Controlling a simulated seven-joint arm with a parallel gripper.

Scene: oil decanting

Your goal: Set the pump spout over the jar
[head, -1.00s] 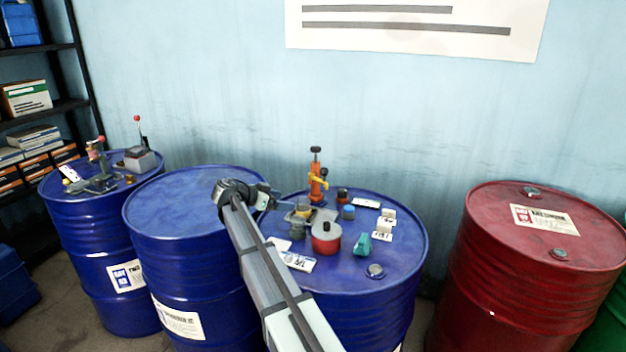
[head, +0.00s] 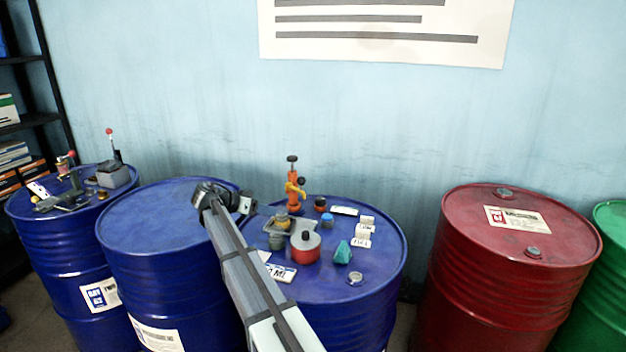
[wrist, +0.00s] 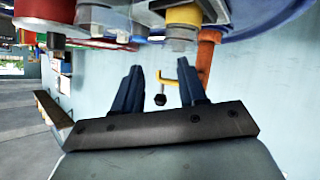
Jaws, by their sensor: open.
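The orange hand pump (head: 294,190) stands upright at the back of the middle-right blue drum (head: 370,275), with a yellow spout (head: 300,190) and a black top knob. A small yellowish, jar-like vessel (head: 282,222) sits in front of it; I cannot tell for certain that it is the jar. My gripper (head: 254,207) is left of the pump, apart from it. In the wrist view my gripper (wrist: 160,88) is open and empty. The yellow spout (wrist: 168,80) and a black knob show between its fingers, farther off; the orange pump body (wrist: 207,58) is behind the right finger.
A bare blue drum (head: 150,215) is left, a red drum (head: 520,235) right. The wall is close behind.

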